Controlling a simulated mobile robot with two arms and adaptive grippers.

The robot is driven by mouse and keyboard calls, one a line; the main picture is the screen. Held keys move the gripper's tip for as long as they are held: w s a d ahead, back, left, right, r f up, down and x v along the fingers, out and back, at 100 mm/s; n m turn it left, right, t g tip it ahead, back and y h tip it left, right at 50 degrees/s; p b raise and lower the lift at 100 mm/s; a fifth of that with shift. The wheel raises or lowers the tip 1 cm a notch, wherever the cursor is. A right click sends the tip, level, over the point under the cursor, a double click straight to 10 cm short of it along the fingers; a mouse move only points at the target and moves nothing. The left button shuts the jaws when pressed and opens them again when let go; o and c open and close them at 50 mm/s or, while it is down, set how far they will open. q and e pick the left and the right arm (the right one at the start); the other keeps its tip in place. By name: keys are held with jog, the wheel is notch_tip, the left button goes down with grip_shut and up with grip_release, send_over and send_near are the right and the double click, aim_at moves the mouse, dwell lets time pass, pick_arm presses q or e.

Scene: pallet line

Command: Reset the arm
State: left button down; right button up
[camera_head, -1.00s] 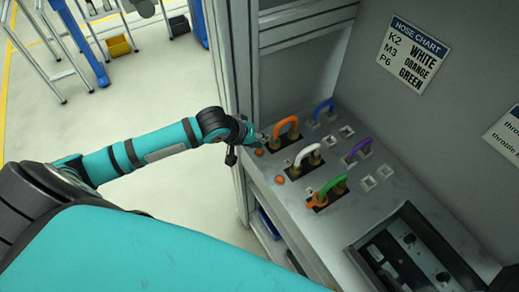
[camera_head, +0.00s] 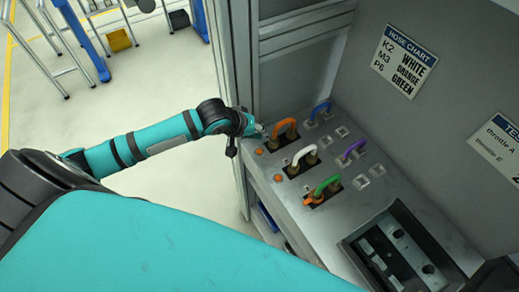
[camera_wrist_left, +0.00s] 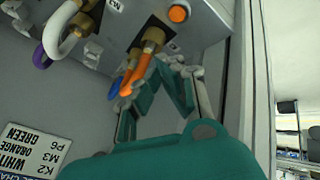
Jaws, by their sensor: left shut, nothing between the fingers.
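My left arm reaches in from the left in the head view, and its gripper (camera_head: 262,131) is at the left end of the orange hose (camera_head: 284,129). The gripper is shut with nothing between its fingers. In the left wrist view the gripper (camera_wrist_left: 160,70) shows close beside the orange hose (camera_wrist_left: 134,76); I cannot tell whether they touch. The orange hose loops over the sloped panel with its ends at brass fittings. My right gripper is not in view.
The panel (camera_head: 335,185) also carries a white hose (camera_head: 305,153), green hose (camera_head: 328,184), blue hose (camera_head: 320,110) and purple hose (camera_head: 352,149). A hose chart (camera_head: 405,58) hangs on the back wall. A cabinet post (camera_head: 232,90) stands left of the panel. Open floor lies further left.

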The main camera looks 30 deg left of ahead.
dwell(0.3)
pick_arm(q)
jog(key=s+d+f+m+g, duration=0.15)
jog(key=s+d+m, duration=0.25)
jog(key=s+d, duration=0.4)
jog(key=s+a+r+m+g+y, duration=0.1)
jog(key=s+a+m+g+y, duration=0.2)
jog(key=s, duration=1.3)
jog(key=s+d+f+b+x, duration=0.1)
jog(key=s+b+x, duration=0.2)
jog(key=x, duration=1.2)
jog(key=s+b+x, duration=0.3)
jog(key=x, duration=1.1)
jog(key=s+a+f+b, duration=0.2)
jog(key=s+f, duration=0.7)
jog(key=f, duration=0.3)
jog(key=s+a+f+g+b, duration=0.1)
jog(key=s+a+f+b, duration=0.1)
jog(key=s+f, duration=0.6)
notch_tip(320, 180, down, 4)
jog(key=shift+s+r+b, duration=0.1)
jog(key=shift+s+b, duration=0.3)
